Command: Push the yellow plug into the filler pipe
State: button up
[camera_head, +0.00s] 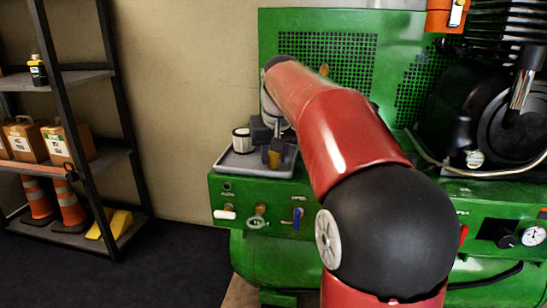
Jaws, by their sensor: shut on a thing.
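My gripper (270,144) is at the grey tray on the green machine, partly hidden by its own dark body and my red arm. A small dull-yellow piece (274,159), which looks like the yellow plug, shows right under the gripper. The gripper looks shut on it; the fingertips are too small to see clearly. A dark blue piece (264,154) stands just left of the yellow one. I cannot make out the filler pipe for certain; a small brass-coloured tip (324,70) shows behind my arm against the green grille.
The grey tray (236,164) also holds a white-and-black cylinder (242,140). Below it, the green panel (233,190) carries a white handle (225,214), a brass fitting (259,209) and a blue lever (298,213). A black motor (490,115) is at right, shelves (75,79) at left.

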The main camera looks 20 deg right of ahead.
aim_at(274, 154)
notch_tip(274, 154, up, 20)
jog(key=p, duration=0.7)
jog(key=shift+s, duration=0.1)
